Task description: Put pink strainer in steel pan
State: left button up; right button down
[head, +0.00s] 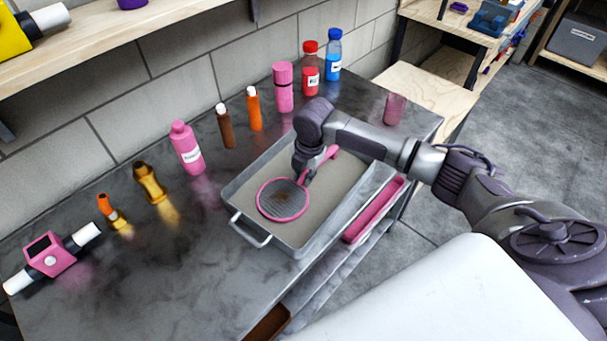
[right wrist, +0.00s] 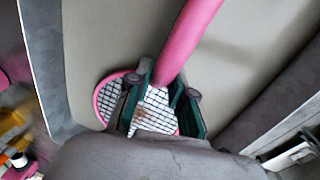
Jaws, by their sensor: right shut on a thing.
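The pink strainer (head: 283,200) has a round grey mesh and a pink rim and handle. It is over the floor of the steel pan (head: 238,205), inside the pan's outline; I cannot tell whether it touches the floor. My right gripper (head: 304,178) is shut on the strainer near where handle meets rim. In the right wrist view the fingers (right wrist: 168,90) straddle the pink handle (right wrist: 190,40), with the mesh (right wrist: 155,112) partly hidden behind the gripper. The pan's grey floor shows around it. My left gripper is not in view.
Behind the pan stand a pink bottle (head: 187,148), brown tube (head: 225,126), orange tube (head: 254,108), pink canister (head: 283,87), red bottle (head: 310,70) and blue bottle (head: 333,55). A pink cup (head: 394,109) stands right. The dark table (head: 130,280) is clear at front left.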

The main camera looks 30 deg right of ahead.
aim_at(308, 188)
jog(key=shift+f, duration=0.35)
jog(key=c, duration=1)
grip_release()
jog(key=shift+f, duration=0.1)
jog(key=r, duration=0.4)
jog(key=s+r, duration=0.1)
jog(key=r, duration=0.7)
jog(key=shift+s+d+r+b, duration=0.15)
jog(key=shift+s+d+b, duration=0.05)
jog(key=shift+d+b, duration=0.2)
